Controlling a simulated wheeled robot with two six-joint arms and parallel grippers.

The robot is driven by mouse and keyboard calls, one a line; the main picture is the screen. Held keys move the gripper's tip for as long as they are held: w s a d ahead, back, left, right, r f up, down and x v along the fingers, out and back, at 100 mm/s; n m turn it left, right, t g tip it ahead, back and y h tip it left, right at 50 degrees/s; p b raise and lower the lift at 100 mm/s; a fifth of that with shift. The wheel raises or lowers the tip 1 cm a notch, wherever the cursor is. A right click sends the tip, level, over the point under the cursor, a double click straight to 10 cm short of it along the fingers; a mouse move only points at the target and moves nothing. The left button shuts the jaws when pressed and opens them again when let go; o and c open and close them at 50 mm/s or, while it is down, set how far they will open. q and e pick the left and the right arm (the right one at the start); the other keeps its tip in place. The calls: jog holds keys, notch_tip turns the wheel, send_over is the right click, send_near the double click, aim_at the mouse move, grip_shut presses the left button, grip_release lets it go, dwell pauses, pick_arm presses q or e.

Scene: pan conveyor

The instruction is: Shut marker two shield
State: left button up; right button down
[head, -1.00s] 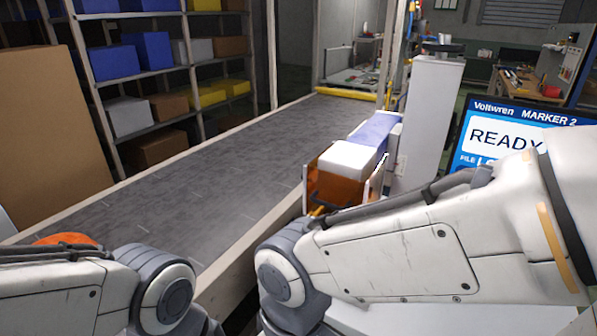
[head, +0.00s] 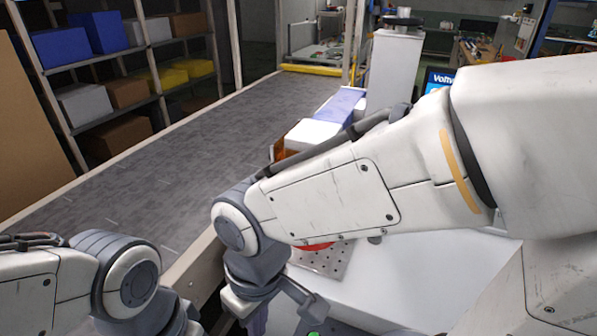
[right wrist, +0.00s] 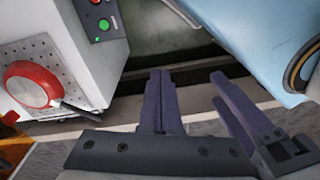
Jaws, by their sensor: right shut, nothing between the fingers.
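Marker two is the white machine with a perforated plate (head: 325,262) and a red disc (head: 317,246), partly behind my right arm in the head view. In the right wrist view its red disc (right wrist: 32,84), perforated plate (right wrist: 75,62) and green button (right wrist: 103,24) show at the upper left. An orange panel (head: 281,152), perhaps the shield, stands beyond my forearm, mostly hidden. My right gripper (right wrist: 163,74) is shut and empty, apart from the machine. A second purple-fingered piece (right wrist: 240,108), likely my left gripper, is beside it; its jaw state is unclear.
The grey conveyor (head: 150,170) runs along the left, with a rail on its near side. A shelf with boxes (head: 60,48) stands behind it. A white column (head: 393,70) and a partly covered blue screen (head: 437,78) stand beyond my right arm.

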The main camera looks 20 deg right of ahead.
jog(key=w+d+r+m+t+h+p, duration=0.1)
jog(key=w+d+r+m+p, duration=0.3)
jog(key=w+r+m+p, duration=0.75)
jog(key=w+d+r+m+h+p, duration=0.1)
jog(key=w+d+r+m, duration=0.1)
jog(key=w+d+r, duration=0.35)
jog(key=w+d+r+m+p, duration=0.1)
jog(key=w+d+r+m, duration=0.1)
jog(key=w+d, duration=0.65)
pick_arm(q)
notch_tip(320, 180, up, 20)
jog(key=p, duration=0.4)
jog(key=shift+f, duration=0.25)
pick_arm(e)
jog(key=w+a+f, duration=0.1)
jog(key=w+f, duration=0.2)
jog(key=f, duration=1.1)
jog(key=shift+w+f, duration=0.15)
jog(key=shift+w, duration=0.25)
pick_arm(q)
jog(key=shift+f, duration=0.1)
pick_arm(e)
jog(key=shift+a+n, duration=0.15)
jog(key=shift+n, duration=0.1)
pick_arm(q)
notch_tip(320, 180, down, 12)
jog(key=b, duration=1.2)
pick_arm(e)
notch_tip(320, 180, down, 14)
jog(key=shift+s, duration=0.15)
